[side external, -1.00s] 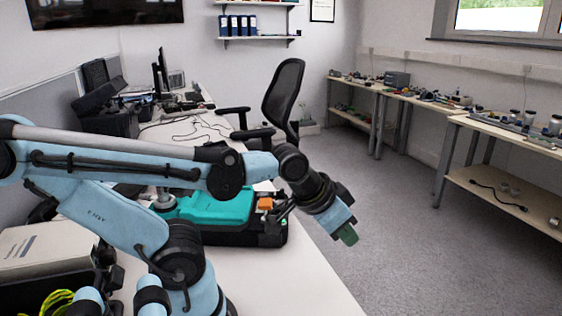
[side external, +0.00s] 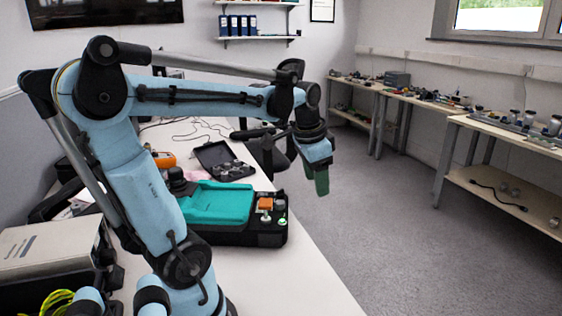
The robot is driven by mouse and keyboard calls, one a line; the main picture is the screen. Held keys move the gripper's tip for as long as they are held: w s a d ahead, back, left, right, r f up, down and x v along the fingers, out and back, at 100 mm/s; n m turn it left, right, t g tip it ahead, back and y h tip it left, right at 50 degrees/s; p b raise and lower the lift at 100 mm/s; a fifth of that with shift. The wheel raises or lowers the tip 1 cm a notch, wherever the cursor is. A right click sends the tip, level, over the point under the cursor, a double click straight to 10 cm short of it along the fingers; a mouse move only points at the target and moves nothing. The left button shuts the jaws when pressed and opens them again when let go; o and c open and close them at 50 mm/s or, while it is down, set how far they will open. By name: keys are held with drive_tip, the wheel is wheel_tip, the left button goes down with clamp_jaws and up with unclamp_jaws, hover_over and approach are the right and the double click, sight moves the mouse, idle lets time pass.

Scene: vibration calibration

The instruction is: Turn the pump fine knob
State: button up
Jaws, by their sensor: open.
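A black and teal device (side external: 225,208) lies on the white table. On its black right end are an orange block (side external: 266,203) and small pale knobs (side external: 266,216), with a small green-lit spot (side external: 282,222). Which of these is the pump fine knob, I cannot tell at this size. My gripper (side external: 322,192), with green fingers, hangs pointing down, past the table's right edge. It is to the right of the device and above its knobs, apart from them. It is open, and nothing shows between its fingers.
An open black case (side external: 224,163) with round parts and an orange meter (side external: 163,159) lie behind the device. A grey box (side external: 50,248) stands at the left. The table's front right is clear.

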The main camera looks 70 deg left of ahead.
sight(280, 202)
drive_tip(key=s+a+g+h, duration=0.1)
drive_tip(key=s+a+g, duration=0.25)
drive_tip(key=a, duration=0.85)
drive_tip(key=shift+m+t, duration=0.3)
drive_tip(key=shift+t, duration=0.15)
drive_tip(key=f, duration=1.1)
drive_tip(key=shift+s+a+f, duration=0.1)
drive_tip(key=shift+s, duration=0.15)
drive_tip(key=shift+c, duration=0.2)
drive_tip(key=c, duration=1)
